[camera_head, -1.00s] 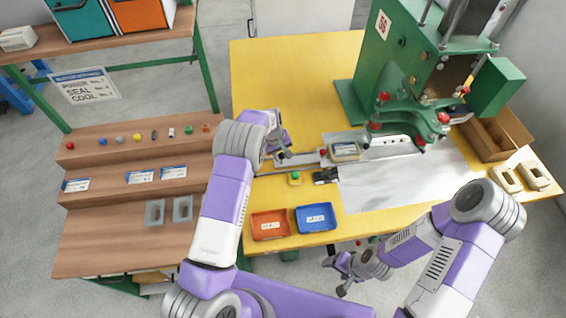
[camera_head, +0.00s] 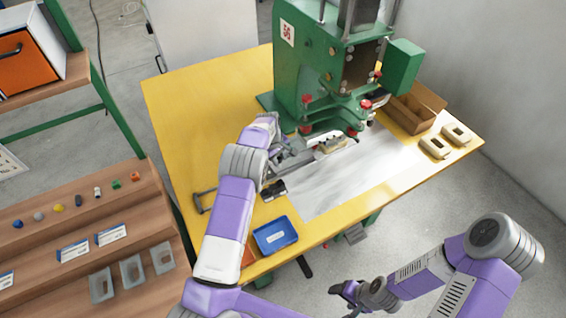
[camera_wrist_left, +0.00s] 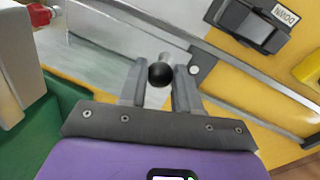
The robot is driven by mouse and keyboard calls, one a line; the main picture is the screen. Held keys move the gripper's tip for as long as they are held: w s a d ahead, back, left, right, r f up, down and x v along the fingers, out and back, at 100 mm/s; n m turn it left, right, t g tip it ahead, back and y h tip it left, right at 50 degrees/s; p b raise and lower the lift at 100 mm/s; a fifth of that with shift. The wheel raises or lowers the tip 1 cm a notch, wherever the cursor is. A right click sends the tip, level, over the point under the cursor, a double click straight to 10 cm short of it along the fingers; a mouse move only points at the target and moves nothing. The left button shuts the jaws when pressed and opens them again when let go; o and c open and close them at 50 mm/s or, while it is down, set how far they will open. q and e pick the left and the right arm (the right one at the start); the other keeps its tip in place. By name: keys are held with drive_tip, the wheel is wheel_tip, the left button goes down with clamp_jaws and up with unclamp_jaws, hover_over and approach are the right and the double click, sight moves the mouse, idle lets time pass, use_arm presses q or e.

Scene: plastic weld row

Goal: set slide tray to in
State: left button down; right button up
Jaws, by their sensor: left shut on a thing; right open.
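The slide tray (camera_head: 330,146) carries a pale part and sits at the front of the green press (camera_head: 325,65), close by its lower green arms. Some of the tray is hidden behind these. A black ball knob (camera_wrist_left: 160,75) shows between my left gripper's fingers in the left wrist view. My left gripper (camera_wrist_left: 158,84) is shut on this knob; in the head view the left gripper (camera_head: 286,150) is at the tray's left end. My right gripper (camera_head: 350,290) is open and empty, off the table's front edge.
A black rocker box marked DOWN (camera_wrist_left: 252,24) lies beside the metal rail (camera_wrist_left: 245,60). A blue tray (camera_head: 275,234) stands at the table's front. A cardboard box (camera_head: 414,108) and beige parts (camera_head: 434,148) are at the right. The yellow table (camera_head: 195,100) is clear at the back left.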

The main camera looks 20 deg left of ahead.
use_arm(q)
drive_tip(key=shift+w+d+r, duration=0.1)
drive_tip(key=shift+w+d, duration=0.1)
drive_tip(key=shift+w, duration=0.15)
drive_tip(key=c, duration=0.8)
unclamp_jaws()
drive_tip(key=shift+w+d, duration=0.1)
drive_tip(key=shift+d, duration=0.05)
drive_tip(key=r, duration=0.2)
drive_tip(key=s+r, duration=0.1)
drive_tip(key=r, duration=0.2)
drive_tip(key=r+p, duration=0.1)
drive_tip(key=r, duration=0.1)
drive_tip(key=shift+s+a+r, duration=0.15)
drive_tip(key=shift+s+a, duration=0.05)
drive_tip(key=shift+a, duration=0.2)
